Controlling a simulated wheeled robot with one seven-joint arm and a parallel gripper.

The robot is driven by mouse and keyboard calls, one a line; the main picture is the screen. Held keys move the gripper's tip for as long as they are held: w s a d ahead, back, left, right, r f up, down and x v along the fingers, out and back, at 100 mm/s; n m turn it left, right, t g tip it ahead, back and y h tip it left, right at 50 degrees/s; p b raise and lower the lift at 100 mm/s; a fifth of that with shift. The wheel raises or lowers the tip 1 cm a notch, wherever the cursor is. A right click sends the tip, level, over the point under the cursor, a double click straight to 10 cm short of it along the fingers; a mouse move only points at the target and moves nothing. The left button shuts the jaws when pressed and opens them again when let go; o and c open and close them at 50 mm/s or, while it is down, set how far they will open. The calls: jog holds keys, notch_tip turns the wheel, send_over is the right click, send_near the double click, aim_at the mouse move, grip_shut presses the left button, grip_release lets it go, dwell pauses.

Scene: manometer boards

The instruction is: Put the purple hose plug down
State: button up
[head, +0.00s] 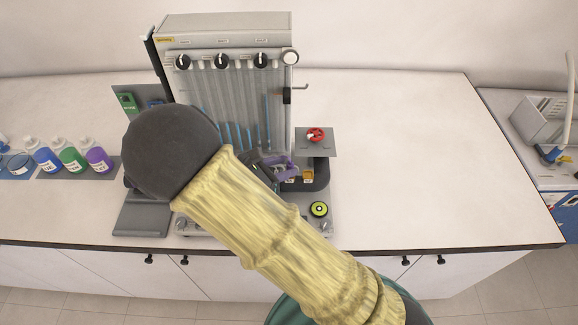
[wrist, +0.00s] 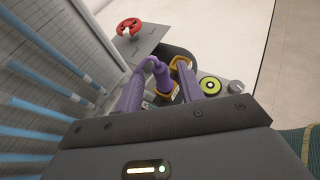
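The purple hose plug (wrist: 163,79) shows in the wrist view between the two purple fingers of my gripper (wrist: 161,70). It has a bent purple upper part and a yellow-and-dark band low down. The fingers stand on either side of it and it fills most of the gap between them. In the head view my gripper (head: 279,165) is low in front of the manometer board (head: 235,95), at its right side. My arm hides much of the plug and the space below it there.
A red handwheel (head: 315,134) on a grey plate, a dark curved part (head: 322,174) and a yellow-green round knob (head: 319,209) are close on the right. Several bottles (head: 73,158) stand far left. The right bench top (head: 410,160) is clear.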

jog(key=b+v, duration=0.2)
jog(key=v, duration=0.7)
jog(key=shift+s, duration=0.1)
dwell(0.3)
jog(key=s+d+m+g+y, duration=0.2)
jog(key=d+m+y, duration=0.3)
jog(key=d+m, duration=0.6)
jog(key=s+d+m+g+y, duration=0.2)
jog(key=s+d+m+y, duration=0.2)
jog(key=d+m, duration=0.7)
jog(key=m+y, duration=0.2)
jog(key=shift+d+m+g, duration=0.25)
jog(key=shift+m+g, duration=0.15)
jog(key=shift+f, duration=0.15)
